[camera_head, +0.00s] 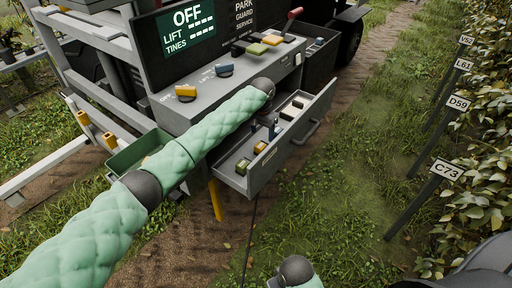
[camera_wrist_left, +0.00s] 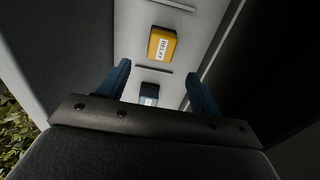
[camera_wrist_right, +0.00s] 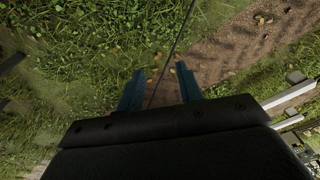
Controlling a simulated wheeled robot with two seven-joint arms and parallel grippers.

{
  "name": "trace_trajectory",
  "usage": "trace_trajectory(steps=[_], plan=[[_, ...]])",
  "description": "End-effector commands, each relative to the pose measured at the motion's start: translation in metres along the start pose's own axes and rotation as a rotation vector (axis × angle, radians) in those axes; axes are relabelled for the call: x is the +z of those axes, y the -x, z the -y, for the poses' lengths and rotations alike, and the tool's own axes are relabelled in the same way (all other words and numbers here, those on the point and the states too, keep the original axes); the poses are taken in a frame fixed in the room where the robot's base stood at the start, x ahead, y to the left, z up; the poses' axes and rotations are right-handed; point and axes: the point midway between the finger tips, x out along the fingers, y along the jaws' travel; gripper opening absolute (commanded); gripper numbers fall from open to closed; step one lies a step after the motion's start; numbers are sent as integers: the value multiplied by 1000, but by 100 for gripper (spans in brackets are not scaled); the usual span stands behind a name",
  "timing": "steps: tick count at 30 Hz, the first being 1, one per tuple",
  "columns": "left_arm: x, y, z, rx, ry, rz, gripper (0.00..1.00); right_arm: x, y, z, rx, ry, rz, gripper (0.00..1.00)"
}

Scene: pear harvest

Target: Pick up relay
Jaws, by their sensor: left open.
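A yellow block labelled RELAY (camera_wrist_left: 162,44) lies in a pale drawer compartment in the left wrist view. A dark blue block with a white label (camera_wrist_left: 149,94) lies in the compartment nearer my left gripper (camera_wrist_left: 158,76). The left gripper is open, its blue fingers either side of that blue block in the picture, with the yellow relay beyond the tips. Contact cannot be told. In the head view my left arm reaches over the open grey drawer (camera_head: 316,120), hiding part of it. My right gripper (camera_wrist_right: 160,82) is open and empty above grass and soil.
The drawer holds several small blocks, including an olive one (camera_head: 242,166) and white ones (camera_head: 288,112). A green tray (camera_head: 130,152) is at the left of the console (camera_head: 190,108). Switches and a red lever (camera_head: 292,16) stand on top. Row signs (camera_head: 446,168) line the right; grass between is free.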

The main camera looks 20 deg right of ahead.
Motion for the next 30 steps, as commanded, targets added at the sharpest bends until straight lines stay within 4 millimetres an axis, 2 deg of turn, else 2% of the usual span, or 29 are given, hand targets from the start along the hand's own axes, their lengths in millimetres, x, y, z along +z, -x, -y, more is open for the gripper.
trace_trajectory(steps=[4,14,24,30], plan=[[4,-9,-4,1,-7,34,65,0,1,0,-1,-6,-6,36],[5,-32,-3,1,-6,30,65,0,-26,-3,3,-5,-3,36],[9,-62,-3,1,-7,31,65,8,-81,-9,10,-4,4,36],[10,-79,-3,1,-6,31,65,12,-100,-11,13,-5,3,36]])
